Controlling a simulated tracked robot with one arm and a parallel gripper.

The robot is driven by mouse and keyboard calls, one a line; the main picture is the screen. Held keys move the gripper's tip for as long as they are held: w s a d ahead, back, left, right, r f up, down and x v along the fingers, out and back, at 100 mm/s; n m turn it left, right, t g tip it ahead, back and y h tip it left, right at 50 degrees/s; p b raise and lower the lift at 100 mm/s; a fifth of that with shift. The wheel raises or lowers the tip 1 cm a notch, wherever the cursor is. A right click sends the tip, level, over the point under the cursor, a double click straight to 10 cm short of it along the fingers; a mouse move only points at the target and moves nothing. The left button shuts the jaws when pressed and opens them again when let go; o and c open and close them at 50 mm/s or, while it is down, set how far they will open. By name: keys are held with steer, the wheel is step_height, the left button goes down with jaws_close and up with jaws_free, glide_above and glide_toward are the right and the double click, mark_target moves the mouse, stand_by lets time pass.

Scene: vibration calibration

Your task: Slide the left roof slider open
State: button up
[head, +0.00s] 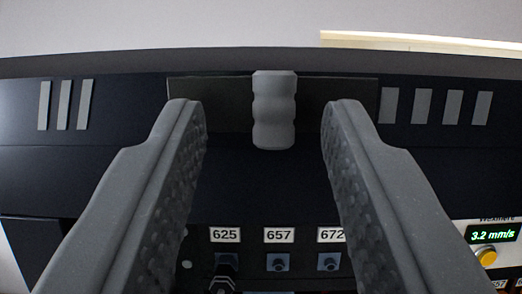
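A grey, ridged upright grip (274,110) stands out from a dark flat plate (225,104) set along the upper part of a dark housing (130,170). It looks like the handle of a roof slider; only one such handle shows, and I cannot tell from this view whether it is the left one. My gripper (264,108) is open, with one finger to the left of the grip and one to the right. Clear gaps show between the grip and both fingertips, and the gripper holds nothing. The fingers hide parts of the housing below.
Slanted grey slots (64,105) lie left of the plate, and more slots (438,106) lie right. Below are sockets (279,262) labelled 625, 657 and 672, with a dark plug (226,270) at 625. A display (492,235) reading 3.2 mm/s and a yellow button (486,256) are lower right.

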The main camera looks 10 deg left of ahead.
steer(key=b+v, duration=0.9)
steer(key=v, duration=0.3)
steer(key=shift+f, duration=0.25)
steer(key=shift+s, duration=0.25)
steer(key=s+a+f+g+b, duration=0.1)
steer(key=s+a+f+g, duration=0.1)
steer(key=a+f, duration=0.35)
steer(key=s+a+f+g, duration=0.2)
steer(key=a+f, duration=0.1)
steer(key=f, duration=0.5)
steer(key=s+f+m+g+h, duration=0.1)
steer(key=s+f, duration=0.4)
steer(key=f, duration=0.9)
steer(key=shift+s+a+g+h+b, duration=0.2)
steer(key=shift+s+g+h+b, duration=0.2)
steer(key=shift+g+h, duration=0.5)
